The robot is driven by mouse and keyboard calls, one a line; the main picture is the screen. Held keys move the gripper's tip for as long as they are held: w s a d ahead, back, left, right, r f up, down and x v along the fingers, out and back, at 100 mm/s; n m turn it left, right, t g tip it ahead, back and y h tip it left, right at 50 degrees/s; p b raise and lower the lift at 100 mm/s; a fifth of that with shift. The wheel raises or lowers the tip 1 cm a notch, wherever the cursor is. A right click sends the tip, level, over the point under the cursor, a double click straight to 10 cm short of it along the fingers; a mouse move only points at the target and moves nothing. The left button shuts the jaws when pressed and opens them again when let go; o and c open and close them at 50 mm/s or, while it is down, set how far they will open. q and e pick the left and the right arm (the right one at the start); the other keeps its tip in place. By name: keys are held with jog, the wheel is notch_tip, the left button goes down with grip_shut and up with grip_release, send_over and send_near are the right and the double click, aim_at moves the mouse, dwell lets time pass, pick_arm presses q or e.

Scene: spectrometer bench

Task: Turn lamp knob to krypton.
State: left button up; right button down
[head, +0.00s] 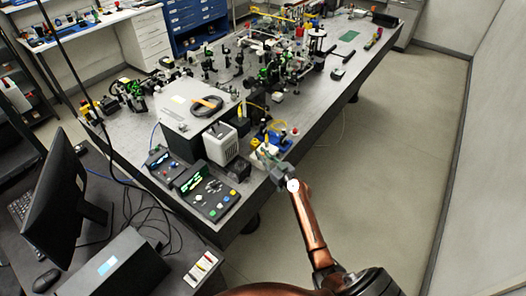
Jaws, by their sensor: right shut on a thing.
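My right gripper (272,163) reaches in from the lower right over the near right edge of the optical bench (150,118). It is shut at a small white unit (264,151) with a yellow cable, which looks like the lamp box. The lamp knob itself is hidden by the fingers, and its pointer and the krypton mark are too small to read. My left gripper is not in view.
A grey box (219,143) and a large instrument (182,124) with a coiled black cable stand left of my gripper. A control panel (212,197) with coloured buttons lies nearer. Optics crowd the bench behind. The floor (385,175) at right is clear.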

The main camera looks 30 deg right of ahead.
jog(key=m+h+p, duration=0.2)
jog(key=h+p, duration=0.1)
jog(key=m+h+p, duration=0.2)
jog(key=h+p, duration=0.2)
jog(key=shift+w+a+r+m+g, duration=0.1)
jog(key=shift+a+r+m+g, duration=0.1)
jog(key=shift+m+g, duration=0.2)
jog(key=shift+d+f+m+g+h+p, duration=0.15)
jog(key=shift+m+g+h+p, duration=0.35)
jog(key=shift+h+p, duration=0.5)
jog(key=shift+f, duration=0.1)
jog(key=c, duration=1.9)
grip_release()
